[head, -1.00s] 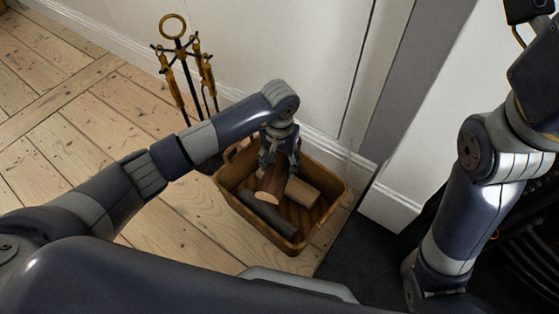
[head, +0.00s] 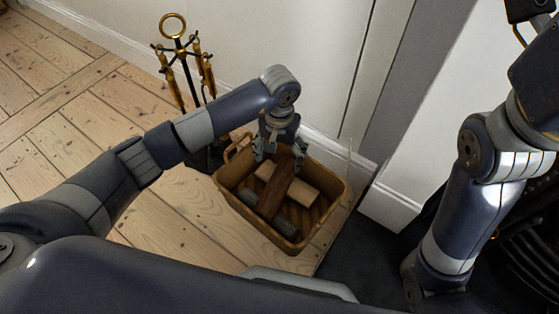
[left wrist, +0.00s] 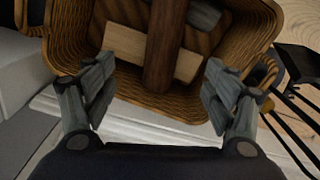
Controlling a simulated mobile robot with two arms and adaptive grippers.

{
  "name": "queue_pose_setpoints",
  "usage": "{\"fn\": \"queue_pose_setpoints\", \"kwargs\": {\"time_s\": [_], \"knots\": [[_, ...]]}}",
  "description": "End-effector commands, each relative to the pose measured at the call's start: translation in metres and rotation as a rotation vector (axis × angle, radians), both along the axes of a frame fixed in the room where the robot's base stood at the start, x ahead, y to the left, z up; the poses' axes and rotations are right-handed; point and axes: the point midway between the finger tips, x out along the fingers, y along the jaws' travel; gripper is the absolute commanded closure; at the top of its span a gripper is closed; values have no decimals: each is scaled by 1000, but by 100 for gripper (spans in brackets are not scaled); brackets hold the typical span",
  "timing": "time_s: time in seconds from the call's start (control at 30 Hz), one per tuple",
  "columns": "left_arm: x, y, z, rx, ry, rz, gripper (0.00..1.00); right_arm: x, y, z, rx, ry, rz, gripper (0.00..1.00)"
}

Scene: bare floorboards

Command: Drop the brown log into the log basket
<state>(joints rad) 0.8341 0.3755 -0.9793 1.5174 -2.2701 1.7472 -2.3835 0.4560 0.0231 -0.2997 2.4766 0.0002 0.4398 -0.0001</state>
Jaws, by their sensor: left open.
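In the left wrist view the brown log (left wrist: 163,48) runs from the top edge to near the basket's near wall. My left gripper (head: 279,158) is open and empty above the log's far end, its fingers spread apart on either side. It also shows open in the left wrist view (left wrist: 160,66), with the log between and beyond the fingers, touching neither. My right arm shows at the right, but its gripper is not visible.
The basket also holds the pale log (head: 300,191) and the grey log (head: 283,228). A fire-tool stand (head: 184,62) with brass handles stands left of the basket, close to my left forearm. A white panelled wall (head: 290,60) is behind the basket. The floorboards at left are clear.

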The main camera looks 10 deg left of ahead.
Motion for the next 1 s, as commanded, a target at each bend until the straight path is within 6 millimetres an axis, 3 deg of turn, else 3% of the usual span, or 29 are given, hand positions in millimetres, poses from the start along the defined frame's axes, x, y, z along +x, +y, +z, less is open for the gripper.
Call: {"fn": "queue_pose_setpoints", "kwargs": {"time_s": [0.2,0.4,1.0], "knots": [[2,1,50,1,-6,0,21,0,0,0,0,0,0,100],[1,0,77,2,-3,1,21,0,0,0,0,0,0,100],[0,0,86,0,-1,1,21,0,0,0,0,0,0,100]]}}
